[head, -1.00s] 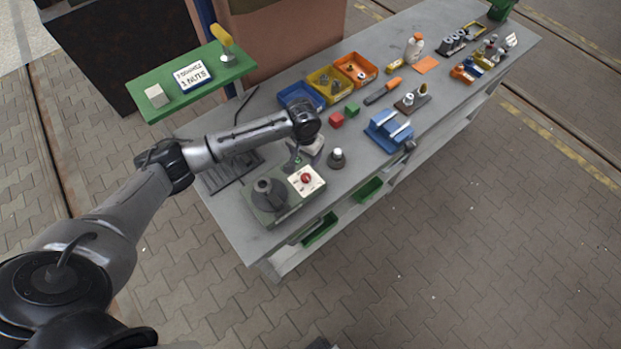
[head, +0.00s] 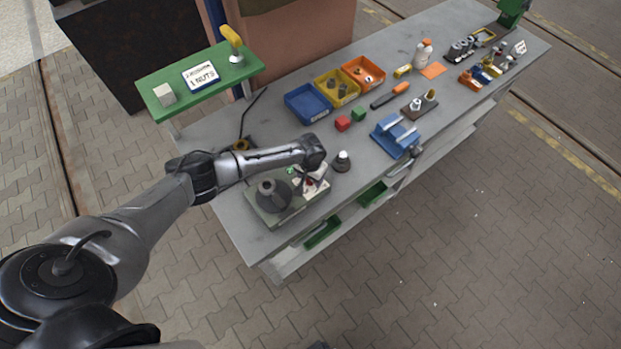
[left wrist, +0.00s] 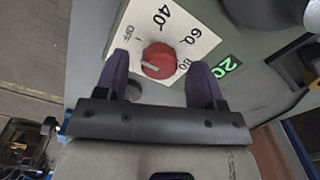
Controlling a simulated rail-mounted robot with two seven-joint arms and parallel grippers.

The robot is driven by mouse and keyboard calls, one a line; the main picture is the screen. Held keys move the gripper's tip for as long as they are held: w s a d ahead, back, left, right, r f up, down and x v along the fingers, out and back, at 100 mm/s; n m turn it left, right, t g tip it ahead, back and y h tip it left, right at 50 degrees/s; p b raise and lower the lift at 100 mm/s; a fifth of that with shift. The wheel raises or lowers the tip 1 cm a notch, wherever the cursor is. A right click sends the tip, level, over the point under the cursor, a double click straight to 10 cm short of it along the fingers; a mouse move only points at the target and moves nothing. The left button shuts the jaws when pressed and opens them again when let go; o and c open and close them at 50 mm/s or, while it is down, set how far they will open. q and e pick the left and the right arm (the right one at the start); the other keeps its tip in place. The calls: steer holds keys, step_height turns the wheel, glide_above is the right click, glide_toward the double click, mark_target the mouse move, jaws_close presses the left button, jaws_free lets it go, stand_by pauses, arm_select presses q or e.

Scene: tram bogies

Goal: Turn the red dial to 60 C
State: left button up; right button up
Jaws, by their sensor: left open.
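The red dial (left wrist: 158,61) sits on a white plate (left wrist: 192,38) marked OFF, 40, 60 and 80. Its white pointer line points left, towards OFF. My left gripper (left wrist: 159,66) is open, with one finger on each side of the dial; I cannot tell whether they touch it. A green display (left wrist: 227,67) beside the plate reads 20. In the head view the left gripper (head: 307,182) is over the control panel of the grey-green heater unit (head: 285,216) and largely covers the dial. My right gripper is not in view.
A dark grey cone-shaped piece (head: 272,194) stands on the unit beside the panel. A small dark post with a white top (head: 342,162) stands close to its right. A blue vice (head: 395,137) and coloured bins (head: 307,103) are farther along the bench (head: 440,120).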

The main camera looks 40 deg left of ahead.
arm_select(q)
steer(key=shift+f, duration=0.75)
steer(key=shift+c, duration=0.3)
steer(key=c, duration=0.9)
steer(key=shift+o, duration=0.2)
